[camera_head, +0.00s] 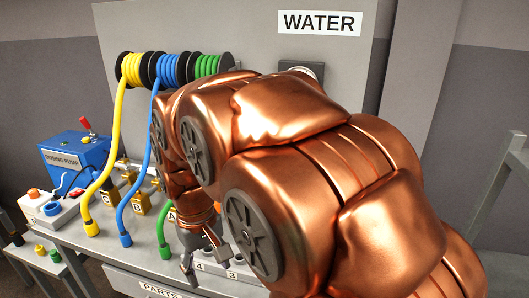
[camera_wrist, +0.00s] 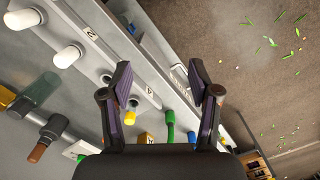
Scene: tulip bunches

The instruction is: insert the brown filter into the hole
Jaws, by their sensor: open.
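My gripper (camera_wrist: 159,76) is open in the wrist view, its two dark fingers wide apart with nothing between them. In the head view my gripper (camera_head: 205,258) points down over the grey bench near the labels 3 and 4. A brown-tipped piece (camera_wrist: 38,152) with a dark grey body shows at the lower left of the wrist view, apart from my fingers. It may be the brown filter; I cannot tell for sure. An empty round hole (camera_wrist: 105,78) shows in the grey rack, left of my left finger. My copper arm hides much of the rack in the head view.
White cylinders (camera_wrist: 67,56) stand in the rack. Yellow, blue and green hoses (camera_head: 166,215) hang from reels to the bench (camera_head: 85,250). Open floor (camera_wrist: 230,50) with green scraps lies beyond the bench edge.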

